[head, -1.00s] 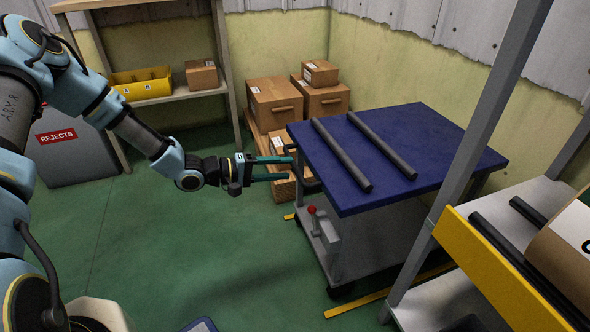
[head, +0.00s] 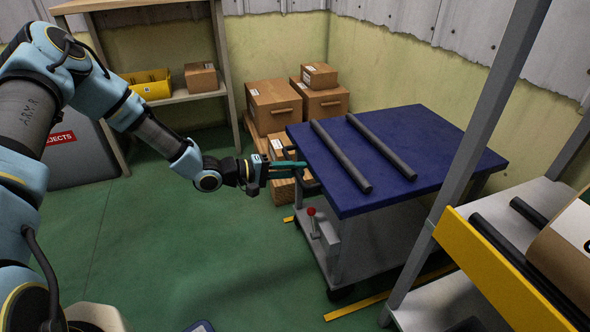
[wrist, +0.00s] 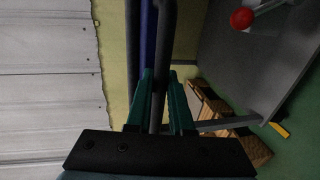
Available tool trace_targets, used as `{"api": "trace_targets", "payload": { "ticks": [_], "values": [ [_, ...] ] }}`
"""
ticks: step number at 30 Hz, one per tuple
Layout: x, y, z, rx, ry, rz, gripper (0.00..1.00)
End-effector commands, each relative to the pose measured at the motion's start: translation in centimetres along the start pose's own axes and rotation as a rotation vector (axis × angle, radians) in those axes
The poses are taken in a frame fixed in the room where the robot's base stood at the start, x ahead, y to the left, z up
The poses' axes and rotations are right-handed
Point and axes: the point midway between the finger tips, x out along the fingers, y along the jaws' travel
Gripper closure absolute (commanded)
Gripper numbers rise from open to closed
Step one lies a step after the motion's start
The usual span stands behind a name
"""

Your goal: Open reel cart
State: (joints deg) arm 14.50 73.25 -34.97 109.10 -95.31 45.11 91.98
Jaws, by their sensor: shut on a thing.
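My gripper (head: 296,168) reaches in from the left at the handle. In the wrist view, the dark handle bar (wrist: 165,45) runs between the teal fingers of my gripper (wrist: 161,95), which are shut on it. The blue top's edge (wrist: 148,35) lies just beyond. A red-knobbed lever (head: 311,212) stands low on the cart's left end; its red knob also shows in the wrist view (wrist: 242,18).
Two dark rods (head: 342,158) lie on the cart top. Cardboard boxes (head: 272,105) on a pallet stand behind the cart. A grey rack post (head: 480,130) and a yellow-edged shelf (head: 500,265) are close at right. Green floor (head: 190,260) is clear at left.

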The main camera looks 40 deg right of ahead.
Motion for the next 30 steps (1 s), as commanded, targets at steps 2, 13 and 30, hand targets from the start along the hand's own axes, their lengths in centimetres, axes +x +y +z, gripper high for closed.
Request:
{"api": "trace_targets", "payload": {
  "ticks": [2,13,30],
  "values": [
    [-0.01,-0.02,0.00,0.000,0.000,0.000,0.97],
    [-0.03,-0.03,-0.01,0.000,0.000,-0.001,1.00],
    [-0.05,-0.06,-0.02,0.000,0.001,-0.001,1.00]
  ]
}}
